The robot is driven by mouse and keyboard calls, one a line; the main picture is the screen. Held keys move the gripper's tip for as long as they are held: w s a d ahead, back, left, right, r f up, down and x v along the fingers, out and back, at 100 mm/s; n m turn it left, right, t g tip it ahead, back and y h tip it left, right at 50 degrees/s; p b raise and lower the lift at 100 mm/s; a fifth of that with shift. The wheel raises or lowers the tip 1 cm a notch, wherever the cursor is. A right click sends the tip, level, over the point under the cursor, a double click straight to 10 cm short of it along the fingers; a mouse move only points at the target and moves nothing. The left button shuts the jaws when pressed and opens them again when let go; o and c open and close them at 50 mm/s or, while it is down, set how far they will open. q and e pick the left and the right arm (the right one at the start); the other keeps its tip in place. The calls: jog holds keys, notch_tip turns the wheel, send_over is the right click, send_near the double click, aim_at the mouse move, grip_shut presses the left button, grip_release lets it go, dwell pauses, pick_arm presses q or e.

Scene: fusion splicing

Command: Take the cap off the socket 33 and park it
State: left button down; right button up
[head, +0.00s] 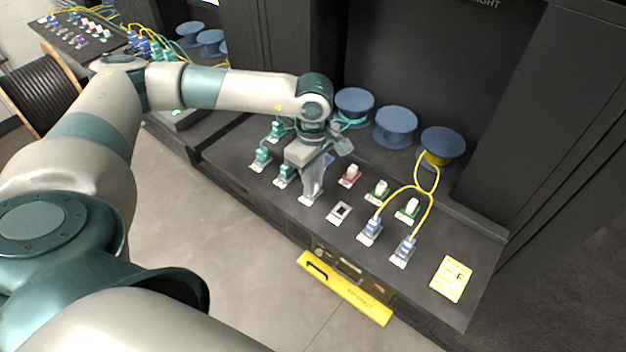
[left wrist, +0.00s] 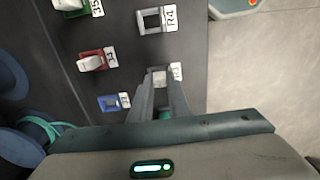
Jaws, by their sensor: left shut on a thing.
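My left gripper (head: 312,194) is low over the front row of sockets on the dark bench. In the left wrist view its fingers (left wrist: 162,80) are closed on a small pale piece, seemingly a cap (left wrist: 159,77), beside a white label (left wrist: 176,72). The fingers hide most of this piece and the socket under it, and I cannot tell whether the two are apart. The label number is too blurred to read, so I cannot confirm socket 33. My right gripper is not in view.
A red socket with a white cap (head: 350,175) and green sockets with white caps (head: 380,190) stand behind. An open grey socket (head: 340,212) is to the right, then blue plugs (head: 370,231) with yellow cable. Blue spools (head: 395,127) line the back. A yellow card (head: 451,279) lies right.

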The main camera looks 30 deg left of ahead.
pick_arm(q)
jog(key=c, duration=1.6)
grip_release()
jog(key=shift+r, duration=0.2)
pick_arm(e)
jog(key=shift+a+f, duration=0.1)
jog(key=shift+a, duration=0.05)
